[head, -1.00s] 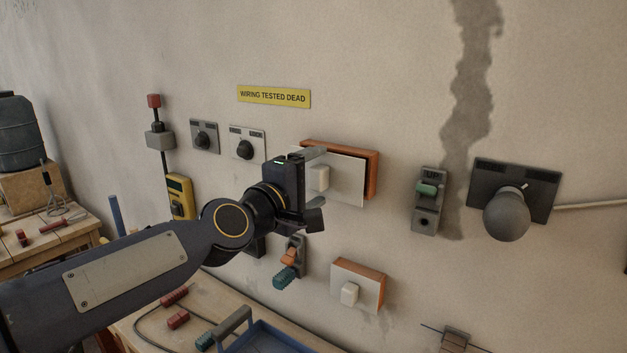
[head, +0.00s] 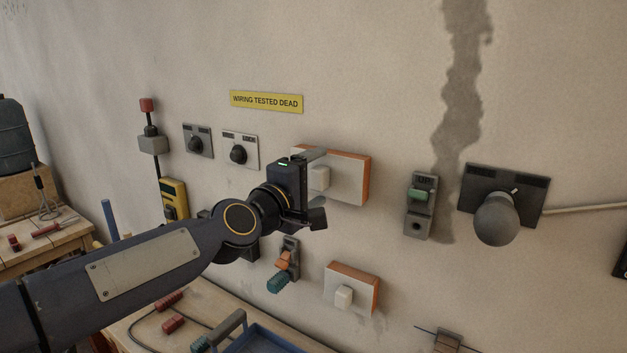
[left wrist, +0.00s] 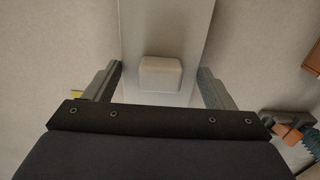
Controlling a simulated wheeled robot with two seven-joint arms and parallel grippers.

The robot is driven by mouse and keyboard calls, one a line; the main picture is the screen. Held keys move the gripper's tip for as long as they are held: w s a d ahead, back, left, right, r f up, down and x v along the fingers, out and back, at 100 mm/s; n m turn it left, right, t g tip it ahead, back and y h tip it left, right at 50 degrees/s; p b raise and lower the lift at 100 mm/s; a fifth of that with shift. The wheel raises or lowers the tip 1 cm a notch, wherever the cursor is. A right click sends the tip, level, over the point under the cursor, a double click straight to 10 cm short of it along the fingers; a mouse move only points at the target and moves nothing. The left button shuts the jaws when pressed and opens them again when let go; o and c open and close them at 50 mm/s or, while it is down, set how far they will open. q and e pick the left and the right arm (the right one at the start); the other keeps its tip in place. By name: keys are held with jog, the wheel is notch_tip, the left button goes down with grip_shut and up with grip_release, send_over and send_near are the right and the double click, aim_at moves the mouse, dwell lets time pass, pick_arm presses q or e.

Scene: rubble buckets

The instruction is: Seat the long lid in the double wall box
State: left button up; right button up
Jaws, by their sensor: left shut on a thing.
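The long lid (head: 345,177) is a pale flat plate with a cream block knob (head: 319,178). It covers the front of the upper orange double wall box (head: 366,180) on the wall. Orange shows mainly along the box's right side; I cannot tell how deep the lid sits. My left gripper (head: 316,187) is shut on the lid, one finger at its top edge and one at its bottom. In the left wrist view the fingers lie along both edges of the lid (left wrist: 165,25), with the knob (left wrist: 160,73) between them, untouched. My right gripper is not in view.
A smaller orange box (head: 368,291) with a pale lid and knob is below. A grey switch (head: 419,205) and a dark plate with a round knob (head: 495,217) are to the right. Dial plates (head: 239,150) are left. A blue tray (head: 262,340) sits on the bench below.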

pick_arm(q)
jog(key=o, duration=1.5)
jog(key=shift+f, duration=0.1)
jog(key=shift+s+a, duration=0.25)
jog(key=shift+s, duration=0.05)
jog(key=b+v, duration=0.3)
jog(key=v, duration=0.4)
jog(key=s+a+f+m+g+y, duration=0.2)
jog(key=s+a+f, duration=0.3)
jog(key=s+f, duration=0.4)
jog(key=s+a+f+m+g+y+p, duration=0.1)
jog(key=s+a+f+m+g, duration=0.3)
jog(key=s+f, duration=0.5)
jog(key=s+a+f+m+g+y+p, duration=0.1)
jog(key=s+a+f+m+g+y, duration=0.2)
jog(key=s+a+f, duration=0.5)
notch_tip(320, 180, down, 3)
jog(key=shift+s+a+r+m, duration=0.15)
jog(key=shift+s+m, duration=0.15)
jog(key=shift+s, duration=0.4)
